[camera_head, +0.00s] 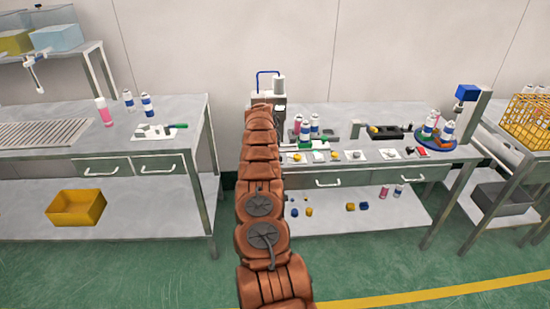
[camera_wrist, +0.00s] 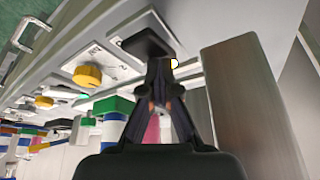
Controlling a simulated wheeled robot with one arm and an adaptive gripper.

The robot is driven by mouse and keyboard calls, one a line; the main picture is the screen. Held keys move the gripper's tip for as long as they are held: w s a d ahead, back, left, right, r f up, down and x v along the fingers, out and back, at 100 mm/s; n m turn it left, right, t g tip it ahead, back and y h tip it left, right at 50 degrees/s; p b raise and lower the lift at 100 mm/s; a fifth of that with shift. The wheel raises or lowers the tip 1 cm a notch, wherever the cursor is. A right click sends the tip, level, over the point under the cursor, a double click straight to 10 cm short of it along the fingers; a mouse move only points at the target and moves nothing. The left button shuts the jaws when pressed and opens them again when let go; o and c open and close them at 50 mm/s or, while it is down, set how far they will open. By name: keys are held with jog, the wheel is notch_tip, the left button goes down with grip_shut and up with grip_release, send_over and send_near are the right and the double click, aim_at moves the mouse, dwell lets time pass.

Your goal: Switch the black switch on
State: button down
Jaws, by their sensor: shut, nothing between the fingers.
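The black switch (camera_wrist: 143,43) sits on a light plate at the top middle of the wrist view. My gripper (camera_wrist: 163,66) is shut and empty, with its dark fingertips right beside the switch's near edge. I cannot tell whether the tips touch it. A small round white spot (camera_wrist: 174,63) shows next to the fingertips. In the head view my arm covers the gripper and the switch, so neither is seen there. The switch's on or off position is not clear.
A yellow knob (camera_wrist: 88,75) on a neighbouring plate is left of the switch. Bottles and coloured caps crowd the wrist view's lower left. In the head view, a blue round tray (camera_head: 436,144) with bottles stands at the workbench's right.

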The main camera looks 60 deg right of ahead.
jog(key=shift+s+a+f, duration=0.1)
jog(key=shift+a+f, duration=0.35)
jog(key=shift+f, duration=0.35)
jog(key=shift+r, duration=0.1)
jog(key=shift+d+r, duration=0.15)
jog(key=shift+r, duration=0.8)
jog(key=shift+d+r, duration=0.15)
jog(key=shift+r, duration=0.8)
jog(key=shift+d+r, duration=0.1)
jog(key=shift+r, duration=0.8)
notch_tip(320, 180, up, 5)
jog(key=p, duration=0.2)
jog(key=shift+p, duration=0.35)
